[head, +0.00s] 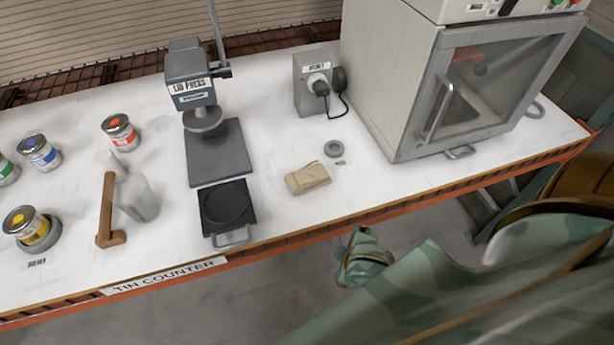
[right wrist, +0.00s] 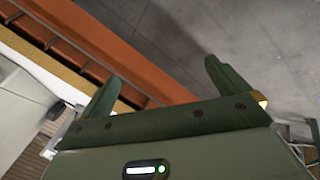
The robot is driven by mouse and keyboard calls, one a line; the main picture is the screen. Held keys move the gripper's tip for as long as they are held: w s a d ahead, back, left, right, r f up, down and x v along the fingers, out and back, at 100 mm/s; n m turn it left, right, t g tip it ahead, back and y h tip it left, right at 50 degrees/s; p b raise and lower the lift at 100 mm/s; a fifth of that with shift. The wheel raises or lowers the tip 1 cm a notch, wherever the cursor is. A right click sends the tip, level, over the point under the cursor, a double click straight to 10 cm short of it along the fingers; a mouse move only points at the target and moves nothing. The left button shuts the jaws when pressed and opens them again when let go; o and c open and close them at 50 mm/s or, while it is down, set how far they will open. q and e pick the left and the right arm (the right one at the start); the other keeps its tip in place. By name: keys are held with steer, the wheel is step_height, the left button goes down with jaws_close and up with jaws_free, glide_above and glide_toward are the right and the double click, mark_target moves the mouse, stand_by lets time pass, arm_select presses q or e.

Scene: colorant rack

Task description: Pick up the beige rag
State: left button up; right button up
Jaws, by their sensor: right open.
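The beige rag (head: 307,178) lies folded on the white counter (head: 290,225), right of the black plate and near the front edge. My right gripper (head: 362,247) is off the counter's front edge, in front of and to the right of the rag, apart from it. In the right wrist view the jaws of my right gripper (right wrist: 158,78) stand wide apart with nothing between them. That view shows the orange counter edge (right wrist: 110,45) and grey floor, not the rag. My left gripper is not in view.
A lid press (head: 218,150) and black plate (head: 228,205) stand left of the rag. A small grey ring (head: 333,149), a socket box (head: 313,80) and a large grey cabinet (head: 400,75) are behind and right. A wooden-handled mallet (head: 110,210) and paint tins (head: 120,133) are further left.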

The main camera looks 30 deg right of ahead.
step_height(320, 180, up, 13)
steer(key=w+d+t+h, duration=0.1)
steer(key=d, duration=0.1)
steer(key=w+a+r+n+y, duration=0.1)
steer(key=w+a+n+y, duration=0.3)
steer(key=w+a+n, duration=0.45)
step_height(320, 180, up, 8)
steer(key=n+g, duration=0.7)
steer(key=n, duration=1.2)
glide_above(310, 174)
step_height(310, 174, down, 10)
steer(key=b, duration=0.3)
steer(key=shift+d+b, duration=0.1)
steer(key=shift+b, duration=0.3)
step_height(310, 174, down, 5)
steer(key=shift+f+b, duration=0.15)
steer(key=shift+b, duration=0.9)
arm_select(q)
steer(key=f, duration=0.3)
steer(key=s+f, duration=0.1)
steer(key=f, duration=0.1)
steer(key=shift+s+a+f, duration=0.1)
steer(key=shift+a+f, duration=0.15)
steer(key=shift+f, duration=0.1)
arm_select(e)
steer(key=c, duration=0.7)
